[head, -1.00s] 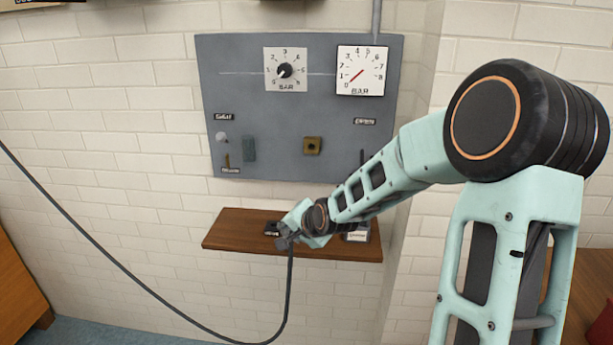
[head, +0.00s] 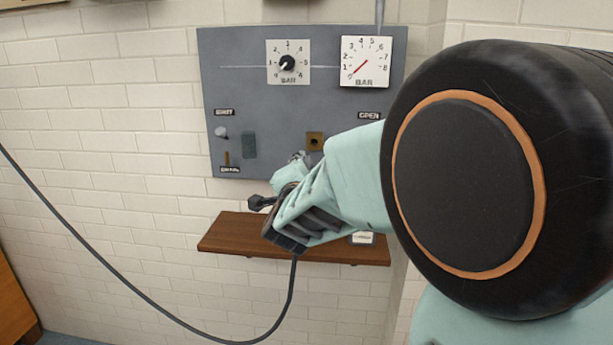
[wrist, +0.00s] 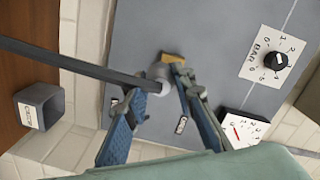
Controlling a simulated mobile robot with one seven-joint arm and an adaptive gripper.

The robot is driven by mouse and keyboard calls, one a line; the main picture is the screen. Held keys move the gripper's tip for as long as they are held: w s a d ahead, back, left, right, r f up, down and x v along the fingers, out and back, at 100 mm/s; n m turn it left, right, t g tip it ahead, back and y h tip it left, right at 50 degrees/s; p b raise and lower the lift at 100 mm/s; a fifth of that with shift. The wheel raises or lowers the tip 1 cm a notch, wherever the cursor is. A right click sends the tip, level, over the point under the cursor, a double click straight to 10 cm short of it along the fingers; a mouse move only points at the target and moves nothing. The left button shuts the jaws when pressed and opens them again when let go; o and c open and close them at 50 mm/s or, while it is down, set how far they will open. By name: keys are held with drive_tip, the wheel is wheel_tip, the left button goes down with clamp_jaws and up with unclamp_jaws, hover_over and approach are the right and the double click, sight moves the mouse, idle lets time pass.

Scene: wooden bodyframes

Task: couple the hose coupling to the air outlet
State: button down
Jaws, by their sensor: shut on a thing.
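My gripper (head: 290,185) is raised in front of the grey panel, below the air outlet. In the wrist view its blue fingers (wrist: 160,88) are closed on the grey, round hose coupling (wrist: 161,72). The dark hose (wrist: 75,60) runs from it toward the left of that view; in the head view the hose (head: 291,285) hangs below my gripper. The air outlet is a square brass fitting (head: 315,141) on the panel. It shows in the wrist view (wrist: 173,58) just past the coupling, partly covered. Whether they touch cannot be told.
The panel (head: 290,108) carries a black regulator knob (head: 287,62) and a gauge (head: 365,62) with a red needle near zero. A wooden shelf (head: 225,235) lies below. A labelled grey box (wrist: 40,105) stands on it. A white knob (head: 221,132) is at the panel's left.

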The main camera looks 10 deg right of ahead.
drive_tip(key=shift+s+d+r+m+h, duration=0.15)
drive_tip(key=shift+s+d+r+h, duration=0.1)
drive_tip(key=shift+r, duration=0.3)
drive_tip(key=shift+s+d+r+m+h, duration=0.15)
drive_tip(key=shift+s+d+r+h, duration=0.1)
drive_tip(key=shift+r, duration=0.25)
drive_tip(key=shift+a+f+b, duration=0.1)
drive_tip(key=shift+f+b, duration=0.1)
drive_tip(key=shift+b, duration=0.35)
drive_tip(key=shift+b+x, duration=0.4)
drive_tip(key=shift+x, duration=2.55)
drive_tip(key=shift+r, duration=0.15)
drive_tip(key=shift+b, duration=0.6)
drive_tip(key=shift+x, duration=1.5)
drive_tip(key=c, duration=1.5)
unclamp_jaws()
drive_tip(key=shift+c, duration=0.2)
